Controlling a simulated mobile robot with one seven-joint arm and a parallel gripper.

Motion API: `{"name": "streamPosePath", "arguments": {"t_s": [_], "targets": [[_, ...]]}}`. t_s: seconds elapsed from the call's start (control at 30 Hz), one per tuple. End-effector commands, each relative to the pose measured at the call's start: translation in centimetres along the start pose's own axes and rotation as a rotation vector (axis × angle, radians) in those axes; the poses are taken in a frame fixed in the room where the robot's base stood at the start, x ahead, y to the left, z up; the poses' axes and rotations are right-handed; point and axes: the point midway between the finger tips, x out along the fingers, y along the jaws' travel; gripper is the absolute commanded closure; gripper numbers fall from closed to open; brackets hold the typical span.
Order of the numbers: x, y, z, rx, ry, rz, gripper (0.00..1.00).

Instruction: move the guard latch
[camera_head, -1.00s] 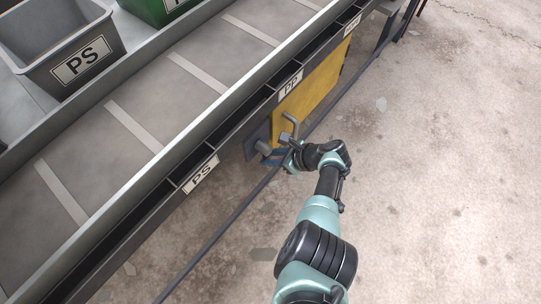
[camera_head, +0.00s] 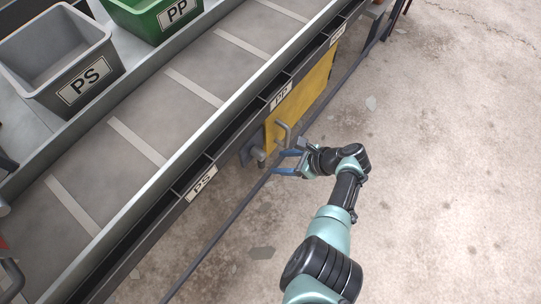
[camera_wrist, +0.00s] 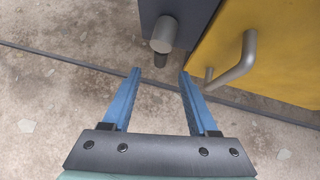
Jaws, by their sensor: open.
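The yellow guard panel (camera_head: 311,94) hangs under the side of the conveyor and carries a bent grey handle (camera_head: 284,133). To its left, a short grey cylindrical peg, seemingly the guard latch (camera_head: 257,154), sticks out from a dark plate. In the wrist view the latch (camera_wrist: 164,35) is ahead of my fingers, with a darker stub below it. The handle (camera_wrist: 240,62) is to its right on the yellow panel (camera_wrist: 285,45). My gripper (camera_head: 281,162) is open, with two blue fingers spread apart. In the wrist view the gap between the fingertips (camera_wrist: 160,73) is empty and apart from the latch.
A dark rail (camera_head: 230,221) runs along the conveyor's side, close to my fingers. Grey PS bin (camera_head: 86,84) and green PP bin (camera_head: 176,16) stand beyond the belt. The concrete floor (camera_head: 440,180) at right is clear.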

Motion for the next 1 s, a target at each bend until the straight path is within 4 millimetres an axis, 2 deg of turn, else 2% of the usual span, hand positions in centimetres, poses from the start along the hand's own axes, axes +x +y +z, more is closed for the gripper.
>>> {"name": "streamPosePath", "arguments": {"t_s": [0.03, 0.1, 0.3, 1.0], "targets": [[-1.4, 0.0, 0.2, 0.001, 0.001, -0.002, 0.41], [-2.6, 0.0, 0.2, 0.001, 0.001, -0.002, 0.41], [-4.5, 0.0, 0.0, 0.001, 0.0, -0.001, 0.41], [-4.7, 0.0, -0.1, 0.001, 0.0, 0.001, 0.41]]}}
